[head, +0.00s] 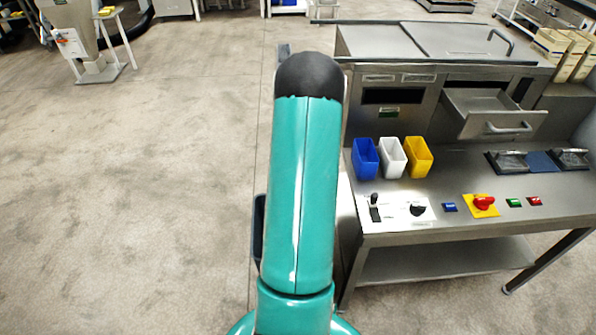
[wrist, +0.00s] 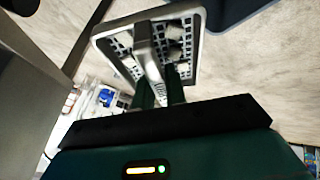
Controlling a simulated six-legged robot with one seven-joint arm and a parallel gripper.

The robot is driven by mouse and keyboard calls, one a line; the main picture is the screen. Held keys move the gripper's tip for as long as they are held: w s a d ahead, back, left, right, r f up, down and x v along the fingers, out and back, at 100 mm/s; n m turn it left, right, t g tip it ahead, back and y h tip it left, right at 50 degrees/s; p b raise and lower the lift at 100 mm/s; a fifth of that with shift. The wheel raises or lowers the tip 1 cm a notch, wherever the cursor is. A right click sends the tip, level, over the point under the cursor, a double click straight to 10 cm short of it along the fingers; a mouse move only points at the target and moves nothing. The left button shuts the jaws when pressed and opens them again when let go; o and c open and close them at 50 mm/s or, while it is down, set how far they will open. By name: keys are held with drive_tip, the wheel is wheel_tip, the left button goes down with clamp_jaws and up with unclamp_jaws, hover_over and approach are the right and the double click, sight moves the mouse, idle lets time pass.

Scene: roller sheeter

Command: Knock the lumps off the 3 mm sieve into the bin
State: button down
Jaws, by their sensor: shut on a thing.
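The sieve (wrist: 198,42) is a square, pale-framed tray with a perforated grid, in the upper middle of the wrist view. Several whitish lumps (wrist: 176,52) lie on its mesh. My gripper (wrist: 160,92) is shut on the sieve's grey handle bar (wrist: 146,48). The sieve looks tilted in the picture; its true tilt I cannot tell. A dark container, likely the bin (wrist: 238,12), is cut off at the top right, apart from the sieve in the picture. Its edge seems to show left of my arm in the head view (head: 258,230). My arm hides the gripper and sieve there.
A steel machine bench (head: 450,225) stands right of my arm, with blue (head: 365,160), white (head: 392,158) and yellow (head: 418,158) cups and a control panel. A drawer (head: 490,115) stands open above it.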

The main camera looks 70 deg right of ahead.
drive_tip(key=r+h, duration=0.2)
drive_tip(key=a+r+n+h, duration=0.1)
drive_tip(key=r+h, duration=0.1)
drive_tip(key=r, duration=0.1)
drive_tip(key=shift+a, duration=0.1)
drive_tip(key=shift+a+f+h, duration=0.15)
drive_tip(key=shift+a+h, duration=0.1)
drive_tip(key=shift+h, duration=0.65)
drive_tip(key=h, duration=0.1)
drive_tip(key=a+n+t+h, duration=0.1)
drive_tip(key=h, duration=0.1)
drive_tip(key=a+n+h, duration=0.1)
drive_tip(key=h, duration=0.1)
drive_tip(key=shift+r, duration=0.25)
drive_tip(key=shift+a+f+n+t+h, duration=0.15)
drive_tip(key=shift+f+n+t+h, duration=0.2)
drive_tip(key=shift+n+t+h, duration=0.35)
drive_tip(key=shift+a+f+n+t+h, duration=0.2)
drive_tip(key=shift+f+n+t+h, duration=0.15)
drive_tip(key=shift+h, duration=0.55)
drive_tip(key=shift+a+f+n+t+h, duration=0.15)
drive_tip(key=shift+f+n+t+h, duration=0.35)
drive_tip(key=shift+h, duration=0.3)
drive_tip(key=shift+r, duration=0.1)
drive_tip(key=shift+r, duration=0.6)
